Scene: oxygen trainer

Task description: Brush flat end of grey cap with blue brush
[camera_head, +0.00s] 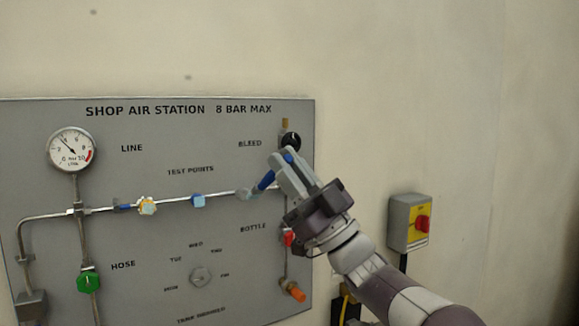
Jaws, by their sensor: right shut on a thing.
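My right gripper (279,167) is shut on the blue brush (265,181) in front of the right part of the panel. The brush slants down and left from the fingers. Its lower end is at or very near a grey cap (245,194) on the horizontal pipe. I cannot tell whether they touch. The fingers hide the upper part of the brush. My left gripper is not in view.
The grey panel (120,300) carries a gauge (71,149), a green knob (88,281), a black knob (290,140) and an orange-tipped fitting (293,292). A blue fitting (198,201) and a yellowish one (147,206) sit on the pipe. A red-and-yellow switch box (409,222) is on the right wall.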

